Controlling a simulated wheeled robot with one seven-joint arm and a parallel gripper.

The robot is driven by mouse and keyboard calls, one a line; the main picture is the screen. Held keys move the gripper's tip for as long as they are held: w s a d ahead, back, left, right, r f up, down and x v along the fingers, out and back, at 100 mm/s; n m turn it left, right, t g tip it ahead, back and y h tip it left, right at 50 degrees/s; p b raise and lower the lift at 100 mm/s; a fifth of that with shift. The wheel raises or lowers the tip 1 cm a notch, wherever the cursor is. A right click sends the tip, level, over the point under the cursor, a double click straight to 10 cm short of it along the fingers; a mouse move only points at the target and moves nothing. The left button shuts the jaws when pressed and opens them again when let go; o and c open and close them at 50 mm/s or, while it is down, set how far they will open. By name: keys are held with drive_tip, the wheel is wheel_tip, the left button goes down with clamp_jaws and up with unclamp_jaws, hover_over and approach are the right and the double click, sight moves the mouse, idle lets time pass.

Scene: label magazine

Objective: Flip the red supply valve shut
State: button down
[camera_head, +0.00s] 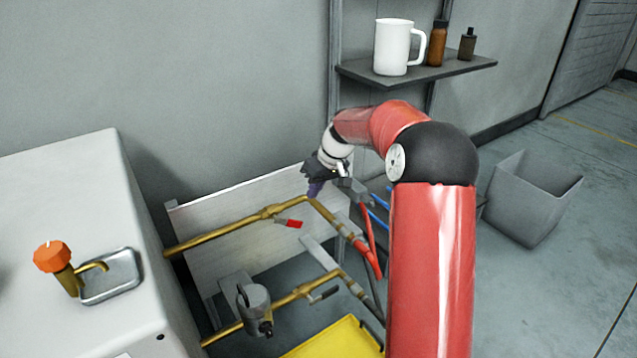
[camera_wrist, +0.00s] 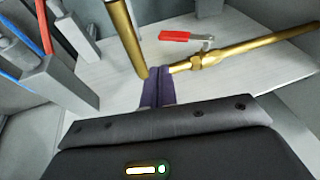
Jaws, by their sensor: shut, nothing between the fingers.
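The red supply valve's handle (camera_head: 289,223) sits beside the upper brass pipe (camera_head: 215,234), just below its valve body (camera_head: 271,211). In the wrist view the red handle (camera_wrist: 182,36) lies above the fingertips, at an angle to the pipe (camera_wrist: 260,44) and joined to it by a short grey lever. My gripper (camera_head: 315,189) is near the pipe's corner, to the right of and above the handle. Its purple fingers (camera_wrist: 158,86) are together and empty, apart from the handle. I cannot tell whether the fingertips touch the pipe.
A lower brass pipe (camera_head: 290,299) carries a dark-handled valve (camera_head: 323,295) and a grey device (camera_head: 255,304). Red hose (camera_head: 368,258) and blue lines lie right of the upper pipe. A yellow tray (camera_head: 330,341) is below; a white cabinet (camera_head: 75,190) stands left.

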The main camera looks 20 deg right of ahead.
drive_tip(key=a+f, duration=0.3)
drive_tip(key=f, duration=0.4)
drive_tip(key=shift+a+b, duration=0.2)
drive_tip(key=shift+b, duration=0.15)
drive_tip(key=shift+f+y, duration=0.7)
drive_tip(key=shift+f, duration=0.2)
drive_tip(key=shift+r, duration=0.1)
approach(299, 222)
drive_tip(key=shift+w+r, duration=0.1)
drive_tip(key=shift+w, duration=0.25)
